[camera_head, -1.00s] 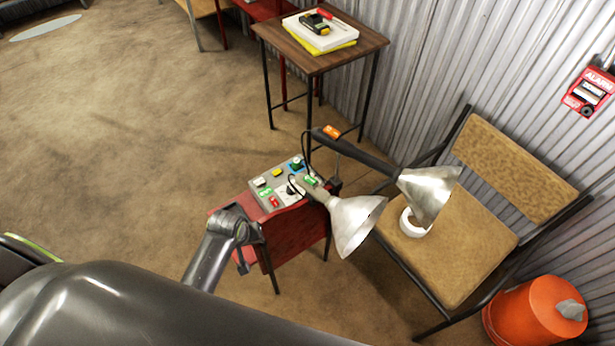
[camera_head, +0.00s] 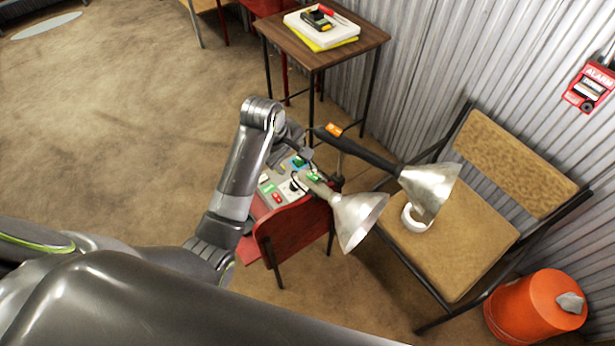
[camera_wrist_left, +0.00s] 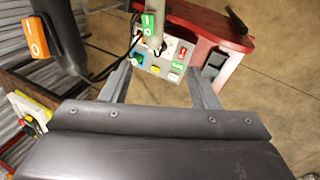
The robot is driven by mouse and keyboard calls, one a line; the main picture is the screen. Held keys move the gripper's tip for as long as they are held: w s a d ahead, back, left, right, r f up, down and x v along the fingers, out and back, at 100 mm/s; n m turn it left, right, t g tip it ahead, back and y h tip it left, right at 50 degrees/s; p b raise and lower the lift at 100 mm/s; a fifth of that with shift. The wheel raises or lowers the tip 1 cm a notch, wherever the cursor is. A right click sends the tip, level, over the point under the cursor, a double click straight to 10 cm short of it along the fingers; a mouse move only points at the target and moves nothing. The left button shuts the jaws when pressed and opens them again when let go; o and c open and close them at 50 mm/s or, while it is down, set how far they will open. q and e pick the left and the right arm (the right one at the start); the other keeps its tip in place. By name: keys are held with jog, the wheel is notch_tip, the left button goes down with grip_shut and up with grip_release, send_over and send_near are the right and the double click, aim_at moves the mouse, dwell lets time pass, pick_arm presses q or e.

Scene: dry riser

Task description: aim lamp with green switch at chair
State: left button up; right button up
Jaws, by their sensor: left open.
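The lamp with the green switch (camera_head: 357,220) has a silver cone shade that points down and right, toward the near side of the chair. Its green switch (camera_head: 314,177) is on the neck, and shows in the left wrist view (camera_wrist_left: 148,22). The chair (camera_head: 450,245), with a tan seat and back, stands at right. My left gripper (camera_head: 300,148) is behind the lamp's neck end, above the control panel, partly hidden by my arm. In the left wrist view its fingers (camera_wrist_left: 160,70) are apart and empty, with the switch ahead of them. My right gripper is not in view.
A second lamp with an orange switch (camera_head: 333,130) reaches over the chair seat, close by. A white roll (camera_head: 416,222) lies on the seat. An orange bucket (camera_head: 530,312) and a wooden side table (camera_head: 345,50) stand nearby.

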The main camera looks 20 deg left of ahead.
aim_at(306, 176)
pick_arm(q)
jog(key=x, duration=0.5)
jog(key=b+x, duration=0.1)
jog(key=x, duration=0.4)
jog(key=w+d+x, duration=0.1)
jog(key=x, duration=0.4)
jog(key=shift+b, duration=0.4)
jog(key=shift+x, duration=0.9)
jog(key=shift+w, duration=0.1)
jog(key=shift+c, duration=0.9)
grip_shut()
jog(key=shift+n, duration=0.3)
